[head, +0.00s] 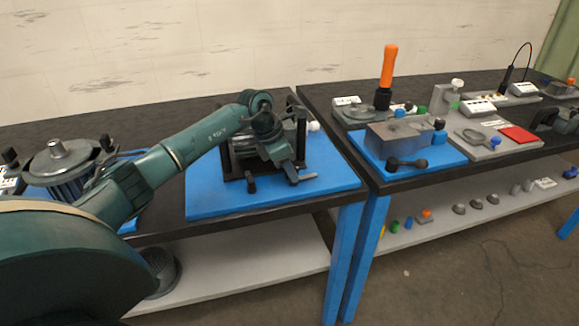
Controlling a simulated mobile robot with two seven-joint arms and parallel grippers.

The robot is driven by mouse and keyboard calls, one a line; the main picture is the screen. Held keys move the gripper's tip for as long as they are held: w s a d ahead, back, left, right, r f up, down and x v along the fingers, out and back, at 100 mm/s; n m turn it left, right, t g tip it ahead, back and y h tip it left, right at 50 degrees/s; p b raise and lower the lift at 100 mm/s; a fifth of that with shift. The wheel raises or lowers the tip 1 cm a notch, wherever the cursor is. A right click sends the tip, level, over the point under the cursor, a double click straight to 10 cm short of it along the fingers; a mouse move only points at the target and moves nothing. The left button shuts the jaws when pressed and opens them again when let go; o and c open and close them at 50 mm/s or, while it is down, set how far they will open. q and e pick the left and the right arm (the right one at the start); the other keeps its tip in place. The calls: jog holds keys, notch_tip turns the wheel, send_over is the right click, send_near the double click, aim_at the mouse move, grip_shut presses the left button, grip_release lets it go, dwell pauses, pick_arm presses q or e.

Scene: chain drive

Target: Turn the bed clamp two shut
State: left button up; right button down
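A black frame-like fixture (233,163) stands on a blue mat (225,203) on the near table. My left arm reaches in from the left, and its gripper (292,172) is over the front right of this fixture, hiding much of its middle. I cannot tell whether its fingers are open or shut, or whether they touch anything. A small black knob (251,184) shows at the fixture's front. I cannot tell which part is bed clamp two, or how it is turned. My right gripper is out of view.
A second table to the right holds a grey vise-like block (398,137) on a blue mat, an orange-handled tool (388,66) and a red pad (519,134). A round motor-like unit (62,162) stands at left. The blue mat's front is clear.

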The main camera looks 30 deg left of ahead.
pick_arm(q)
jog(key=shift+d+f, duration=0.1)
jog(key=shift+f, duration=0.1)
grip_shut()
dwell(0.3)
